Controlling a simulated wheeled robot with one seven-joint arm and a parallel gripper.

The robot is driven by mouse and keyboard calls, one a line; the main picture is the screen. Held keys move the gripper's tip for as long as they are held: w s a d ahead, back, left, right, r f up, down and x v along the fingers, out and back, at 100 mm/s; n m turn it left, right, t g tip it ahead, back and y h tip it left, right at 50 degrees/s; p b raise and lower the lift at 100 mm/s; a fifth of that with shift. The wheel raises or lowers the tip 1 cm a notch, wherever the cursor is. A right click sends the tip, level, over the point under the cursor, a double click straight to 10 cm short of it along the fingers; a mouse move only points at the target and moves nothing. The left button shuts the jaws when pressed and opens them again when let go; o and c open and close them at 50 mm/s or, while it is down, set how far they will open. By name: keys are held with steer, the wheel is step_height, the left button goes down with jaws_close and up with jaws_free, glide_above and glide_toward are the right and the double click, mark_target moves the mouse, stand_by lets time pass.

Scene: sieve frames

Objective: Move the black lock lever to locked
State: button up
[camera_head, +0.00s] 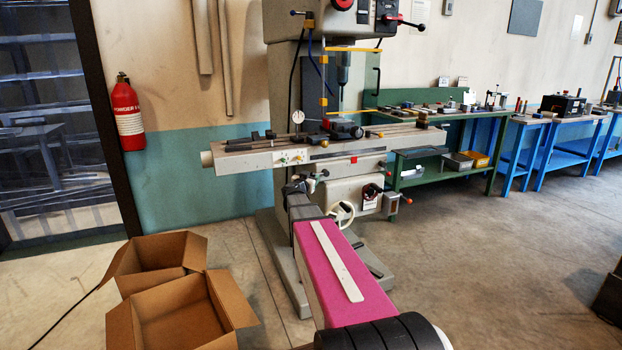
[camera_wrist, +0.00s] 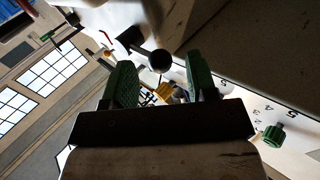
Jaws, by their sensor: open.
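A black ball-ended lever (camera_wrist: 161,61), which looks like the lock lever, shows in the wrist view just beyond and between my fingertips. A dark arm runs from near it up to the left. I cannot tell whether the ball is between the fingers or still in front of them. My gripper (camera_wrist: 160,68) has two green ribbed fingers, spread apart with nothing clamped. In the head view my gripper (camera_head: 296,186) is at the front of the grey milling machine (camera_head: 285,90), just under its table; the lever cannot be made out there.
The machine's long table (camera_head: 235,160) lies just above my gripper. A handwheel (camera_head: 342,213) is close to its right. In the wrist view a green knob (camera_wrist: 272,135) sits beside a numbered scale. Open cardboard boxes (camera_head: 180,310) stand on the floor at left.

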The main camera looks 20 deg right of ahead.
steer(key=shift+w+d, duration=0.4)
jaws_close()
